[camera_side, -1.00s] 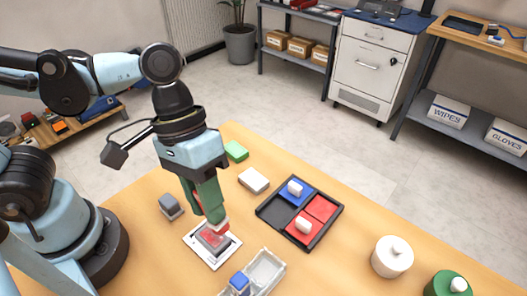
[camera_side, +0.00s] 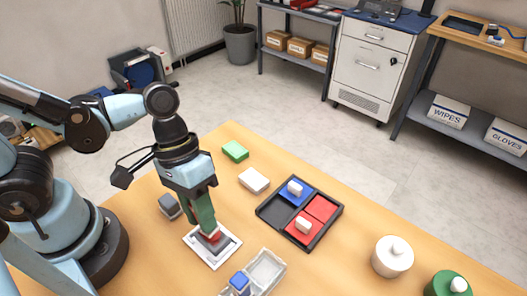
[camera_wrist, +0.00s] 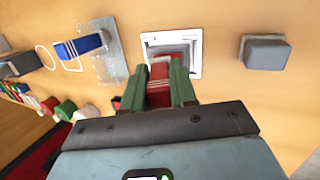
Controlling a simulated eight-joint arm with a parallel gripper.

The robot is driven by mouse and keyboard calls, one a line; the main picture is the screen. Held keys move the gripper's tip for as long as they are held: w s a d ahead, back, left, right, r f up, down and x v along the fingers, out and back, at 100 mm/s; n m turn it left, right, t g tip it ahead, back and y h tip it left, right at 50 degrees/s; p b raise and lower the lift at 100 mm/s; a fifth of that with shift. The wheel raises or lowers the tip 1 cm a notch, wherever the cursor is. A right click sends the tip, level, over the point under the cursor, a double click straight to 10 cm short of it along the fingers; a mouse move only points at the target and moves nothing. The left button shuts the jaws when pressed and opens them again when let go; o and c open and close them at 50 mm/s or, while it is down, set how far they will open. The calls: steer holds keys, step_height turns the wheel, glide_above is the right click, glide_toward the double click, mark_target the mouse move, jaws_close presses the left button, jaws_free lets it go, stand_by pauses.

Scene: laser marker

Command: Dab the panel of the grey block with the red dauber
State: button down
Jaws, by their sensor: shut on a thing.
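My gripper (camera_side: 207,230) points down over the white square frame (camera_side: 228,248) on the table. It is shut on a red piece, the red dauber (camera_wrist: 159,82), which shows between the green fingers in the wrist view. In the side view only a little red (camera_side: 211,237) shows at the fingertips. A grey surface (camera_wrist: 172,48) lies inside the frame, partly hidden by the gripper and dauber. I cannot tell whether the dauber touches it. A separate grey block (camera_side: 169,206) stands left of the frame; it also shows in the wrist view (camera_wrist: 265,52).
A clear tray (camera_side: 268,270) with a blue piece (camera_side: 239,281) lies close to the frame. A black tray (camera_side: 272,211) with blue and red pads and white pieces is to the right. Green (camera_side: 235,151) and white (camera_side: 254,180) blocks lie behind. White (camera_side: 392,256) and green (camera_side: 448,285) jars stand right.

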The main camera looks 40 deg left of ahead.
steer(key=shift+a+f, duration=0.15)
steer(key=shift+a, duration=1.65)
steer(key=shift+d, duration=3.5)
step_height(320, 180, up, 8)
steer(key=shift+r, duration=0.25)
steer(key=shift+s, duration=0.1)
steer(key=w+a+r, duration=0.2)
steer(key=w+a, duration=0.5)
steer(key=a, duration=0.1)
steer(key=w+a+r, duration=0.2)
steer(key=w+a, duration=0.6)
steer(key=a, duration=0.1)
steer(key=shift+w+a+r, duration=0.25)
